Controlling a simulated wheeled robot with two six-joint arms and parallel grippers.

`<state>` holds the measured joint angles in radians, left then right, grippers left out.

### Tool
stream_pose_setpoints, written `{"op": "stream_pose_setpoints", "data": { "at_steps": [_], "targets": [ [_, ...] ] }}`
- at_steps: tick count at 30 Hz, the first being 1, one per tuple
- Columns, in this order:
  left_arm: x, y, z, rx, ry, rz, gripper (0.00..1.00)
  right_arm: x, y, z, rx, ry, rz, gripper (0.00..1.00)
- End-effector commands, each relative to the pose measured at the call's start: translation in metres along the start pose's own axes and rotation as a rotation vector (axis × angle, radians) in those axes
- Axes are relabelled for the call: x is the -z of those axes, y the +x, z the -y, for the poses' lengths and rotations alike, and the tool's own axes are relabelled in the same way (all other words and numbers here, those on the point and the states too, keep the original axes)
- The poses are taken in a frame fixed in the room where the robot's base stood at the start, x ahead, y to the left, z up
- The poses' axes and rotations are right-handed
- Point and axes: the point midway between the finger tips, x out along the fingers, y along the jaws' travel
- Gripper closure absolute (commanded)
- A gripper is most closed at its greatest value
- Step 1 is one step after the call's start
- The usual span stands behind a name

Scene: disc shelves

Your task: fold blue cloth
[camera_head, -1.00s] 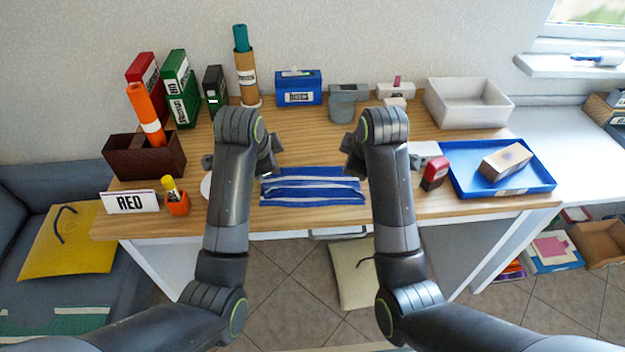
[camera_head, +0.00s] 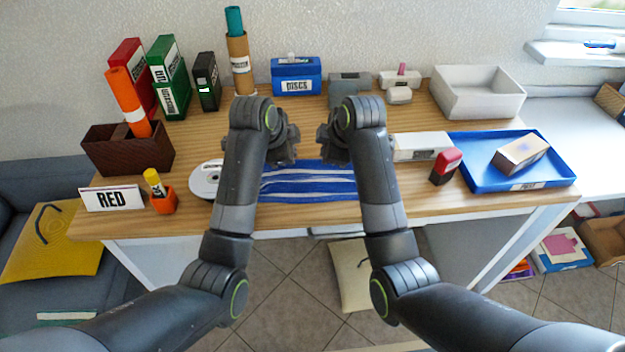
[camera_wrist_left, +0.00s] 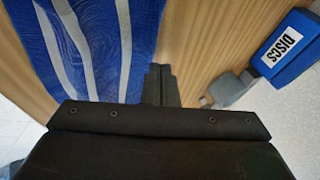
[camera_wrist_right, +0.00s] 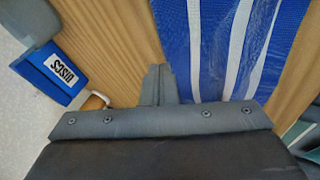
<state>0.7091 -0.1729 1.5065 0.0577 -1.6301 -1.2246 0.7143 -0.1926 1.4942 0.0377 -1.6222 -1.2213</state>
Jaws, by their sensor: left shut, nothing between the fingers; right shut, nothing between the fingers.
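The blue cloth (camera_head: 308,184) with white stripes lies on the table near its front edge, between my two arms; its ends are partly hidden by them. It also shows in the left wrist view (camera_wrist_left: 112,45) and in the right wrist view (camera_wrist_right: 215,50). My left gripper (camera_head: 290,140) is shut and empty above the cloth's far left part; its fingers (camera_wrist_left: 160,72) show beside the cloth's edge. My right gripper (camera_head: 328,140) is shut and empty above the far right part; its fingers (camera_wrist_right: 157,72) also show beside the cloth's edge. I cannot tell whether either touches the cloth.
A white disc (camera_head: 205,182) lies left of my left arm. A white box (camera_head: 420,147), a red stamp (camera_head: 446,165) and a blue tray (camera_head: 480,180) are to the right. A blue DISCS box (camera_head: 297,76) and a cardboard tube (camera_head: 239,62) stand at the back.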

Motion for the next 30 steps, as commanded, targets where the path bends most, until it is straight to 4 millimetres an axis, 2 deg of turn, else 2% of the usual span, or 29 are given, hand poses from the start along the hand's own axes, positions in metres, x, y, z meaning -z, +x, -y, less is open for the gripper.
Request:
{"op": "stream_pose_setpoints", "data": {
  "at_steps": [5,16,20,22,24,25,30],
  "targets": [
    [0.0,0.0,0.0,0.0,0.0,0.0,1.0,0.0,0.0,0.0,0.0,0.0,0.0,1.0],
    [-0.01,0.028,-0.015,0.0,0.0,0.0,1.0,-0.01,0.028,0.015,0.0,0.0,0.0,1.0],
    [-0.005,0.013,-0.006,0.004,0.001,0.0,1.0,-0.004,0.013,0.006,-0.003,-0.002,-0.001,1.0],
    [0.001,-0.002,0.002,0.008,0.003,0.0,1.0,0.001,-0.001,-0.002,-0.005,-0.003,-0.001,1.0],
    [-0.025,-0.003,0.002,0.002,-0.003,0.009,1.0,-0.024,-0.003,-0.002,-0.002,0.002,0.008,1.0],
    [-0.031,-0.005,0.003,0.003,-0.002,0.008,1.0,-0.031,-0.005,-0.003,-0.001,0.002,0.008,1.0],
    [-0.053,-0.011,0.006,0.001,-0.001,0.003,1.0,-0.052,-0.011,-0.006,0.0,0.0,0.002,1.0]
  ]
}}
